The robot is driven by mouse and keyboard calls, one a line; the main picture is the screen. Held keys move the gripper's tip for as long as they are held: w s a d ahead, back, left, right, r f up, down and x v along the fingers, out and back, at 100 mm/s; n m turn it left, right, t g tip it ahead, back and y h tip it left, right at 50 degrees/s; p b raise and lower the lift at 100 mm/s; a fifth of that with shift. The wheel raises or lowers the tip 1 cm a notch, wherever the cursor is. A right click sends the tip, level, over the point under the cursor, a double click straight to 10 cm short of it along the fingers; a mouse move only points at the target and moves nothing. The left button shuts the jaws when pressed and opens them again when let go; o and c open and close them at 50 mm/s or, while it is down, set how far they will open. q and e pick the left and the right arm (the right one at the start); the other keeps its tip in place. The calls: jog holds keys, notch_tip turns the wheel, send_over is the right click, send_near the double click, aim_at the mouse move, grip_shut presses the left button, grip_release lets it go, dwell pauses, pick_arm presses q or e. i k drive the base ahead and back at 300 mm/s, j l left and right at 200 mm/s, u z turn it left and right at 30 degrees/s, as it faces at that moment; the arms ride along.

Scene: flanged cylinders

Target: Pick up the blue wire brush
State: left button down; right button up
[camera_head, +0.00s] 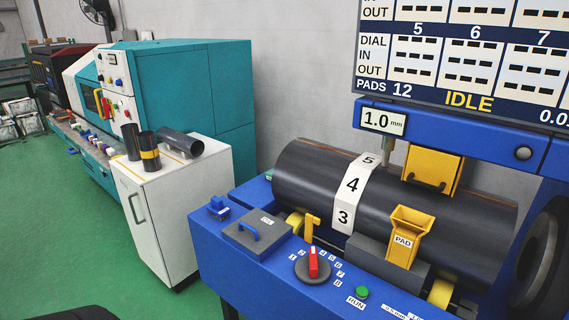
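A small blue block-shaped piece (218,208) with a raised top sits at the left end of the blue machine's deck. It may be the wire brush, but no bristles can be made out. To its right, a grey block (257,237) with a blue bar handle and a small label lies on the same deck. Neither of my grippers shows in the head view.
The blue machine (225,262) carries a large dark cylinder (310,180), a red selector knob (313,262), a green button (362,292) and a yellow PAD chute (405,236). Left stands a white cabinet (165,215) with dark tubes (150,152) on top. Green floor (70,230) is open at left.

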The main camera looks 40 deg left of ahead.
aim_at(218, 210)
jog(key=u, duration=1.65)
